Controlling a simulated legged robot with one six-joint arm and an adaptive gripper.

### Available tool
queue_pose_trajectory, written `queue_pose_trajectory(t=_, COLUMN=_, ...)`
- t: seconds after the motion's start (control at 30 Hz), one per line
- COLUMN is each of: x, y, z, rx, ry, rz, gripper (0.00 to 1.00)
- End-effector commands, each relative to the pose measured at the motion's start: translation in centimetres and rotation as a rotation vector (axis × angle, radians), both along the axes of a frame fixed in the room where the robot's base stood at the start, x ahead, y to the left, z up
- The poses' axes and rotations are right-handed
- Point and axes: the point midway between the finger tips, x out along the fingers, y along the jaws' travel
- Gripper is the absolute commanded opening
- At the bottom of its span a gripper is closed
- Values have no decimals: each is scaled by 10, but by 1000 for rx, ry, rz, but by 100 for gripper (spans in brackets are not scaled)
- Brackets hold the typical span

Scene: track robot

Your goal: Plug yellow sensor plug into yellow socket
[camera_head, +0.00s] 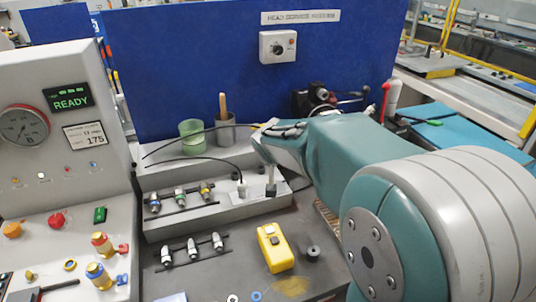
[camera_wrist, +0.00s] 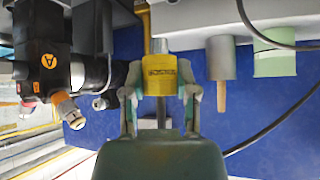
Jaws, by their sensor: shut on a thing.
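My gripper (camera_wrist: 160,92) is shut on a yellow cylindrical plug (camera_wrist: 160,74), its two fingers on either side of it. The plug has a dark label and a grey end, which points up in the wrist view. In the head view my gripper (camera_head: 268,131) is left of my arm, above the grey socket block, and mostly hidden; only a little yellow shows there. A yellow-ringed connector (camera_head: 206,191) stands on the block at the right end of a row, left of and below my gripper. I cannot tell whether the plug touches anything.
Green-ringed (camera_head: 180,197) and blue-ringed connectors (camera_head: 155,204) share the row. A green cup (camera_head: 191,138) and a grey cup (camera_head: 224,132) with a wooden handle stand behind. A thin black cable (camera_head: 200,131) crosses them. A yellow box (camera_head: 275,248) lies in front.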

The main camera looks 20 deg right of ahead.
Motion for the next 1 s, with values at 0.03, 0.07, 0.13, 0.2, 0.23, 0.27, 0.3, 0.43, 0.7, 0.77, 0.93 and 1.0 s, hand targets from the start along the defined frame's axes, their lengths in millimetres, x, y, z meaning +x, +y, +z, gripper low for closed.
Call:
queue_pose_trajectory(t=0.03, x=3, y=-2, z=-4, rx=-1, ry=3, rz=-1, gripper=0)
queue_pose_trajectory(t=0.07, x=6, y=-3, z=-7, rx=-3, ry=3, rz=-1, gripper=0)
queue_pose_trajectory(t=0.13, x=16, y=-7, z=-15, rx=-5, ry=3, rz=-4, gripper=0)
queue_pose_trajectory(t=0.2, x=26, y=-11, z=-24, rx=-7, ry=2, rz=-7, gripper=0)
queue_pose_trajectory(t=0.23, x=31, y=-13, z=-28, rx=-6, ry=1, rz=-8, gripper=0)
queue_pose_trajectory(t=0.27, x=34, y=-14, z=-31, rx=-6, ry=0, rz=-8, gripper=0)
queue_pose_trajectory(t=0.3, x=38, y=-16, z=-35, rx=-7, ry=0, rz=-9, gripper=0)
queue_pose_trajectory(t=0.43, x=45, y=-18, z=-41, rx=-6, ry=-4, rz=-8, gripper=0)
queue_pose_trajectory(t=0.7, x=45, y=-18, z=-41, rx=-5, ry=-5, rz=-8, gripper=0)
queue_pose_trajectory(t=0.77, x=45, y=-18, z=-42, rx=-5, ry=-4, rz=-9, gripper=0)
queue_pose_trajectory(t=0.93, x=45, y=-18, z=-51, rx=-7, ry=-2, rz=-11, gripper=0)
queue_pose_trajectory(t=1.0, x=45, y=-18, z=-57, rx=-8, ry=-3, rz=-10, gripper=0)
